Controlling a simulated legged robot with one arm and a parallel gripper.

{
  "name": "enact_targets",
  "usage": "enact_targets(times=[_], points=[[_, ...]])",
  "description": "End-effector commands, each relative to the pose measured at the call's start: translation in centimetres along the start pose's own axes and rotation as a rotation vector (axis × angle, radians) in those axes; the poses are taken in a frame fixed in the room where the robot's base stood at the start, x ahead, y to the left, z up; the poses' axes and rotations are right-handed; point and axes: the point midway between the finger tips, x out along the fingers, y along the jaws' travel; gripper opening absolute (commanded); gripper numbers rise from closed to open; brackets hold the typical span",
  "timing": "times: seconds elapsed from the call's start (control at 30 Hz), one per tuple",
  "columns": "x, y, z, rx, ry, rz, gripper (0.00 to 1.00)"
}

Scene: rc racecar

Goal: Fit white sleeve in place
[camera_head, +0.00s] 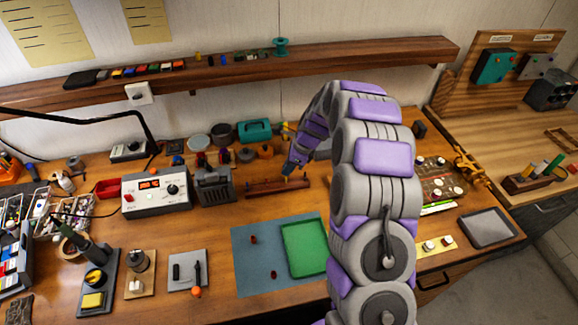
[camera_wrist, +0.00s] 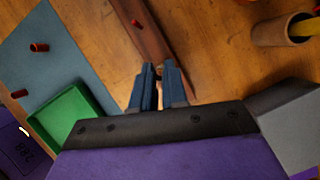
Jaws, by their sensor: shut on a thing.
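My gripper (camera_wrist: 160,80) has two dark blue fingers shut on a small pale piece (camera_wrist: 160,92), likely the white sleeve. The fingers hide most of it. In the head view my gripper (camera_head: 290,170) is over the long brown wooden strip (camera_head: 262,188) at the middle of the bench. In the wrist view the strip (camera_wrist: 155,45) runs up behind the fingertips, with a small red piece (camera_wrist: 136,22) on it. I cannot tell whether the pale piece touches the strip.
A blue-grey mat (camera_head: 262,255) holds a green tray (camera_head: 303,250) and two small red pieces (camera_head: 253,239), (camera_head: 273,274). A grey-faced power supply (camera_head: 156,193) stands left of the strip. A brown cup (camera_wrist: 280,30) is at upper right in the wrist view.

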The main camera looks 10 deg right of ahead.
Motion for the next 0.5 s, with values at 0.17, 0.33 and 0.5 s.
enact_targets(times=[0.17, 0.33, 0.5], points=[[0.03, 0.08, 0.18, 0.000, 0.000, 0.001, 0.00], [0.15, 0.16, 0.33, 0.001, 0.000, 0.001, 0.00], [0.25, 0.24, 0.48, 0.001, 0.000, 0.001, 0.00]])
